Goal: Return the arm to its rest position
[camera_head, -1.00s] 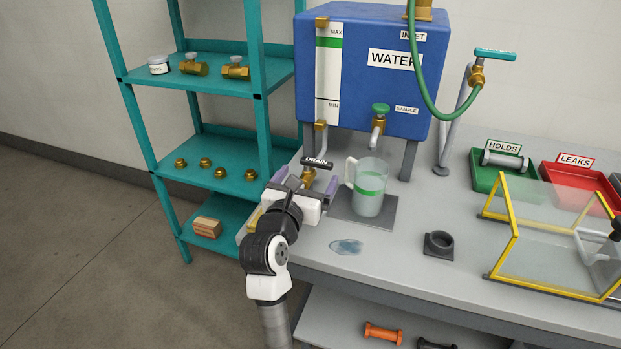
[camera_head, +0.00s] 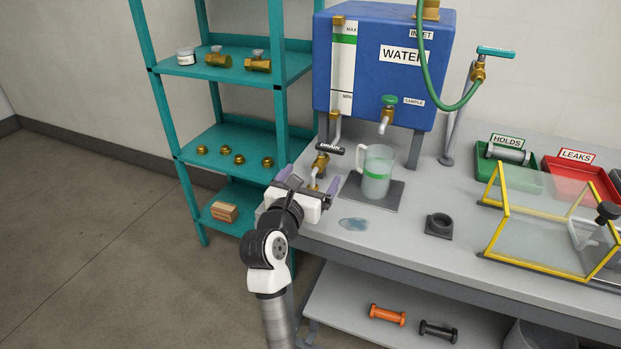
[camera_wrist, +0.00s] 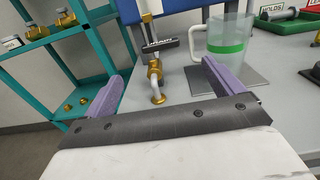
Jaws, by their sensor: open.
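My gripper (camera_head: 307,188) is at the left end of the bench, in front of the drain valve (camera_head: 321,163) below the blue water tank (camera_head: 380,62). Its two purple jaws are apart with nothing between them. In the wrist view my gripper (camera_wrist: 158,85) shows its jaws spread, with the brass drain valve (camera_wrist: 155,72) and its black DRAIN handle (camera_wrist: 160,45) beyond, apart from the jaws. The jug (camera_head: 377,172) with a green band stands upright on a dark pad (camera_head: 391,193), right of my gripper.
A teal shelf (camera_head: 232,70) with brass fittings stands close on the left. A puddle (camera_head: 354,224) and a dark ring holder (camera_head: 439,226) lie on the bench. A yellow-framed clear guard (camera_head: 497,214) and green (camera_head: 494,178) and red trays (camera_head: 551,170) are at right. Floor at left is clear.

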